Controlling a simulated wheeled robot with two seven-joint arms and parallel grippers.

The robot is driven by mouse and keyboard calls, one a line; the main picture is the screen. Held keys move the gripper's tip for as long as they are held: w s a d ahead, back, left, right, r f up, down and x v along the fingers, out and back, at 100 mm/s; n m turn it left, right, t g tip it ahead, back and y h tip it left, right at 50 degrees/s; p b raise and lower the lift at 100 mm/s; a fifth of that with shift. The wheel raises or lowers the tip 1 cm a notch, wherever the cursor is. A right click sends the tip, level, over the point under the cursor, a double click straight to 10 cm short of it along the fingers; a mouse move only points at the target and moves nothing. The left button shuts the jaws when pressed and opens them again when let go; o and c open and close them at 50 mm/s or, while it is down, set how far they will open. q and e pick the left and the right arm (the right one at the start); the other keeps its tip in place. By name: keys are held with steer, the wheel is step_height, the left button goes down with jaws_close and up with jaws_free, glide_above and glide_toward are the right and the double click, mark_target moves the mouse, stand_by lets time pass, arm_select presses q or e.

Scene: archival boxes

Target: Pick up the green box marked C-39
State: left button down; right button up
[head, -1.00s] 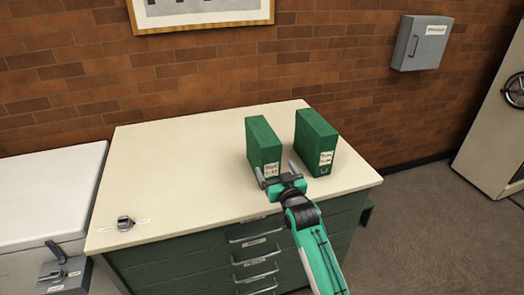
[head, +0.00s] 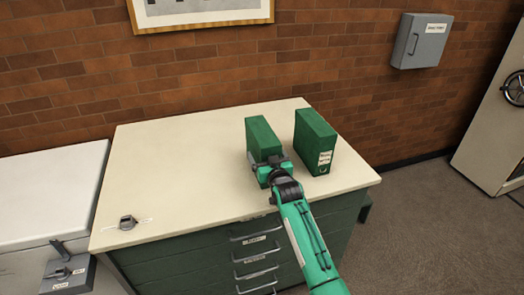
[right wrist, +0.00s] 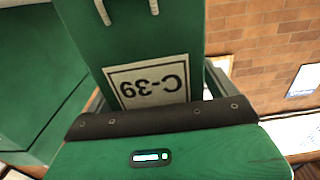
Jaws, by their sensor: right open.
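The green box marked C-39 (head: 262,138) stands upright on the cabinet top, the left one of two green boxes. In the right wrist view its white label (right wrist: 147,82) reads C-39 upside down, and two small pale strips show above it on the box. My right gripper (head: 269,159) is open at the front of this box, with its fingers near the box's two sides. I cannot tell whether they touch it. The gripper and wrist hide the lower front of the box in the head view. My left gripper is not in view.
A second green box (head: 315,140) stands close by on the right, with a narrow gap between. A small dark device (head: 127,222) lies at the left front of the cabinet top (head: 180,170). The left of the top is mostly clear. A brick wall (head: 200,75) rises behind.

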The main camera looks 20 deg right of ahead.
steer(key=shift+c, duration=0.4)
steer(key=c, duration=1.4)
steer(key=shift+r, duration=0.1)
steer(key=shift+c, duration=0.2)
